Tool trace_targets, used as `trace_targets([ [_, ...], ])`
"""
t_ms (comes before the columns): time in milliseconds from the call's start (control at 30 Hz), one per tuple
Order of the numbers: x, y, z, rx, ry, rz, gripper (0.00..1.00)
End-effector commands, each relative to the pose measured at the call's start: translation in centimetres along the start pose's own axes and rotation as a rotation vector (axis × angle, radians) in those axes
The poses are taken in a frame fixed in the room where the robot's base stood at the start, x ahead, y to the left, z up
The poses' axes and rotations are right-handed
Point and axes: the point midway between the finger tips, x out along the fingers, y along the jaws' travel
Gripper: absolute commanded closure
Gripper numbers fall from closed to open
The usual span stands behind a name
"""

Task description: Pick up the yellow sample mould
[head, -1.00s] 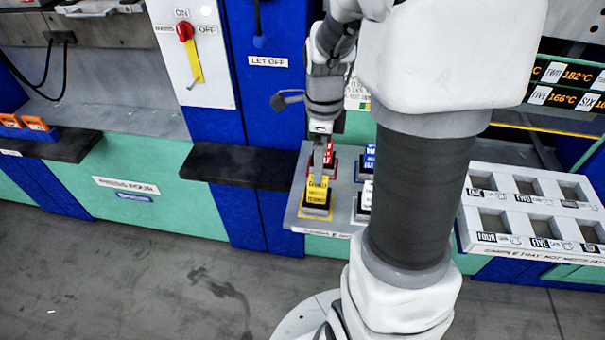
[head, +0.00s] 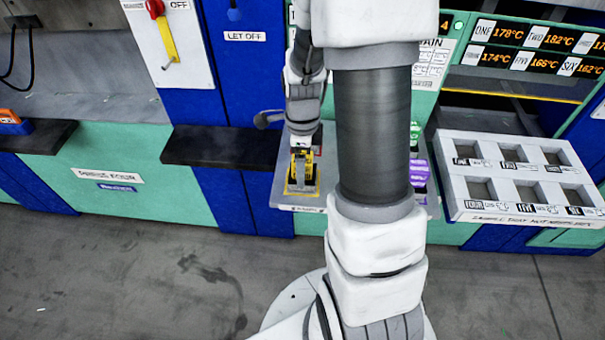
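The yellow sample mould (head: 293,172) sits in a yellow-outlined place at the left front of a grey shelf (head: 283,193). My gripper (head: 301,172) points down at it from above. A grey finger covers the middle of the mould, and yellow shows on both sides of it. The far finger is hidden, so I cannot tell whether the gripper is open or closed on the mould. The mould appears to rest on the shelf.
Purple moulds (head: 419,175) and a green mould (head: 415,135) show right of my arm, which hides the shelf's middle. A white tray (head: 452,200) with several square recesses stands at the right. A black ledge (head: 215,147) juts out at the left.

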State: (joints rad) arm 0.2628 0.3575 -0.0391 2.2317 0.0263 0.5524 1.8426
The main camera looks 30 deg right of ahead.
Motion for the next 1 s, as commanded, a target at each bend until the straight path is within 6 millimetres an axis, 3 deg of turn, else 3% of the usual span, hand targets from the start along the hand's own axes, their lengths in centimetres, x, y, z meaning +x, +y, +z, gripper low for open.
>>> trace_targets([
  [67,-0.03,0.00,0.00,0.000,0.000,0.000,0.09],
  [567,-0.05,0.00,-0.01,0.000,0.000,0.000,0.99],
  [1000,-0.19,-0.09,0.01,0.001,-0.001,-0.003,1.00],
])
